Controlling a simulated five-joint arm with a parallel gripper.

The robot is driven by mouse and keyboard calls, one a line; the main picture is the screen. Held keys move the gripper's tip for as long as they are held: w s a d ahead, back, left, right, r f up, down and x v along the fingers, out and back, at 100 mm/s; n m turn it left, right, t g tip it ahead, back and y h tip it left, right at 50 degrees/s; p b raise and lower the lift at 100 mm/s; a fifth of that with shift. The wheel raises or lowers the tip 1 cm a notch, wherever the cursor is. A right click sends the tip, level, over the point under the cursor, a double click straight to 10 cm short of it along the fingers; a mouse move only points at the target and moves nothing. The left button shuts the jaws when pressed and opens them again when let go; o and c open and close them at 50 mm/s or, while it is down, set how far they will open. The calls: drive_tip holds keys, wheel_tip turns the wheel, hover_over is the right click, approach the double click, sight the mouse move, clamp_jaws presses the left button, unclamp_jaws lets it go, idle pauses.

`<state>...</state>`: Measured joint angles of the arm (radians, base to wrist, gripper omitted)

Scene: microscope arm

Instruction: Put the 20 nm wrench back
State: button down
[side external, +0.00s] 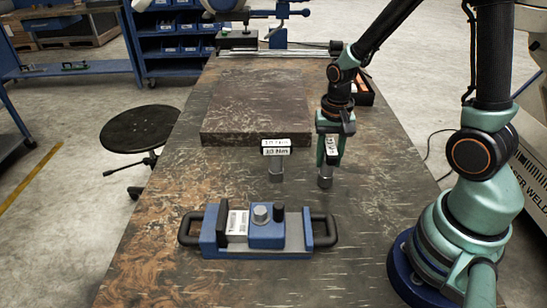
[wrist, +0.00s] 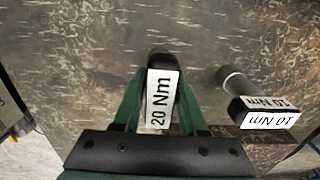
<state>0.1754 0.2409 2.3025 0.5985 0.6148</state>
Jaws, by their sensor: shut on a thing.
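The 20 Nm wrench (wrist: 161,98) is between the green fingers of my gripper (wrist: 160,110), its white label facing the wrist camera. In the side external view, my gripper (side external: 329,150) points down and is shut on the wrench, whose label (side external: 331,146) shows between the fingers. The wrench's grey lower end (side external: 325,178) hangs below, upright; I cannot tell whether it touches the table. The 10 Nm wrench (side external: 275,150) stands upright to the left of my gripper. It also shows in the wrist view (wrist: 268,115), to the right.
A dark flat slab (side external: 250,112) lies behind the wrenches on the table. A blue fixture (side external: 265,232) with two black handles stands in front. An open box (side external: 366,88) with orange contents is at the back right. The table (side external: 370,200) between fixture and my base is clear.

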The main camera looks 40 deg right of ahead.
drive_tip(key=shift+f, duration=0.1)
drive_tip(key=shift+c, duration=2.3)
unclamp_jaws()
wheel_tip(320, 180, up, 12)
drive_tip(key=shift+f, duration=0.1)
drive_tip(key=shift+a+r, duration=0.15)
drive_tip(key=shift+r, duration=0.25)
drive_tip(key=s+a+r+n+t, duration=0.2)
drive_tip(key=a+r+n+t, duration=0.3)
drive_tip(key=n, duration=0.4)
drive_tip(key=shift+s+r+t, duration=0.25)
drive_tip(key=shift+r+t, duration=0.05)
drive_tip(key=shift+r, duration=0.6)
drive_tip(key=shift+a, duration=0.1)
